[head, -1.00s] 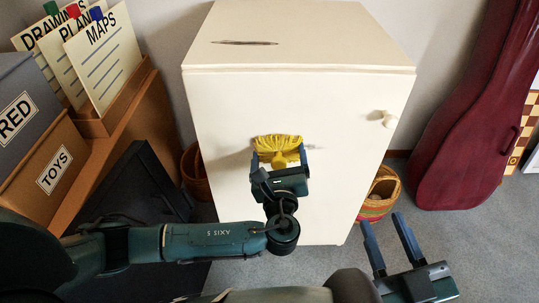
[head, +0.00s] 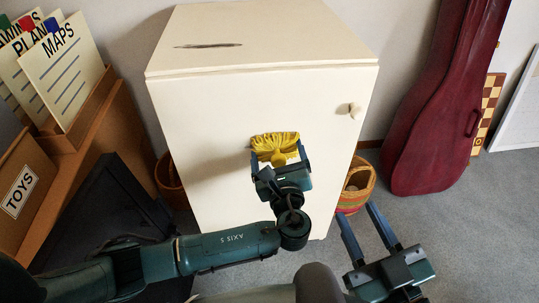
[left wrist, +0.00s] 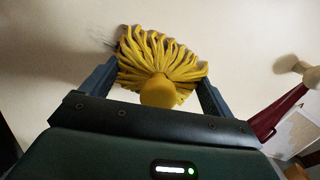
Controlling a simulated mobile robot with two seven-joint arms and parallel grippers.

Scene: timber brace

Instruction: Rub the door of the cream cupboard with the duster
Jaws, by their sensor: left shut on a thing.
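The cream cupboard (head: 240,100) stands in front of me with its door shut and a round knob (head: 355,110) at the upper right. My left gripper (head: 279,162) is shut on the yellow duster (head: 275,143). The duster's strands lie against or very close to the door, around its middle. In the left wrist view the duster (left wrist: 160,60) is fanned out between the two fingers (left wrist: 155,88), and a dark smudge on the door shows beside its upper left edge. My right gripper (head: 362,235) is open and empty, low in front of the cupboard's right side.
A dark streak (head: 208,45) marks the cupboard top. Woven baskets (head: 356,186) stand on both sides of the cupboard. A dark red instrument case (head: 440,110) leans at the right. A wooden unit with file cards (head: 65,60) and a TOYS box (head: 25,190) is at left.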

